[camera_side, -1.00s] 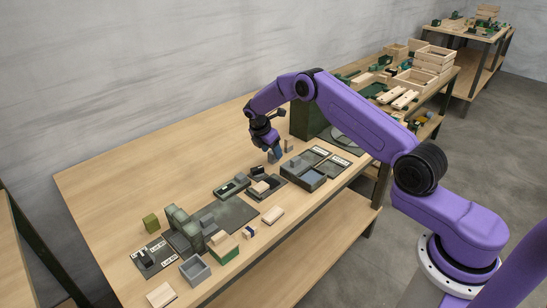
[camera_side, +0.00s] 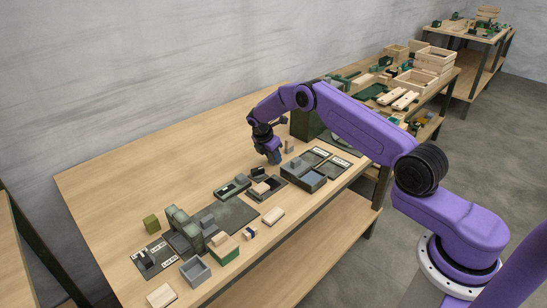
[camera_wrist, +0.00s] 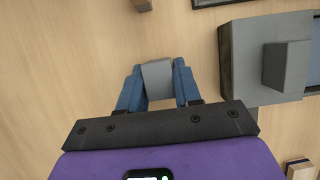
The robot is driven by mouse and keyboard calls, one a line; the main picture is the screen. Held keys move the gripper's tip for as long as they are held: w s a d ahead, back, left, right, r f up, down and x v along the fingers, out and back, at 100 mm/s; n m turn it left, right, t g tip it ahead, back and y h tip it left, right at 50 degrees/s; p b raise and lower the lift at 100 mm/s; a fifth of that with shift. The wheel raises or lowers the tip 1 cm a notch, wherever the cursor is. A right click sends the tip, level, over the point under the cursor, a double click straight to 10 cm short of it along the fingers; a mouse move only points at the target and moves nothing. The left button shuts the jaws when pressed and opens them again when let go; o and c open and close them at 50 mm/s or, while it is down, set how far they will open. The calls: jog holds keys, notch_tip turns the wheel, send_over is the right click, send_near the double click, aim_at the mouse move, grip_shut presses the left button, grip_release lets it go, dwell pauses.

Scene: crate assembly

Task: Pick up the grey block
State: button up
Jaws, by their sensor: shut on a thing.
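The grey block (camera_wrist: 157,78) sits between the two blue fingers of my gripper (camera_wrist: 157,84) in the wrist view, with a finger against each side. My gripper is shut on it. In the side view my gripper (camera_side: 274,157) is low over the wooden table, just behind the dark trays. The block is hidden by the fingers there, and I cannot tell whether it still touches the table.
A grey tray (camera_side: 318,183) with a small grey block in it stands to the right. A dark tray (camera_side: 280,193) holding a wooden block lies in front. A green box (camera_side: 298,124) stands behind right. The table (camera_side: 150,170) is clear to the left.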

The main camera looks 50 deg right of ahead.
jog(key=shift+r, duration=0.1)
jog(key=shift+r, duration=0.6)
jog(key=s+a+r, duration=0.3)
jog(key=s+r, duration=0.8)
jog(key=s, duration=0.2)
jog(key=shift+s+r, duration=0.3)
jog(key=shift+s, duration=0.05)
jog(key=shift+o, duration=1.2)
jog(key=shift+c, duration=0.8)
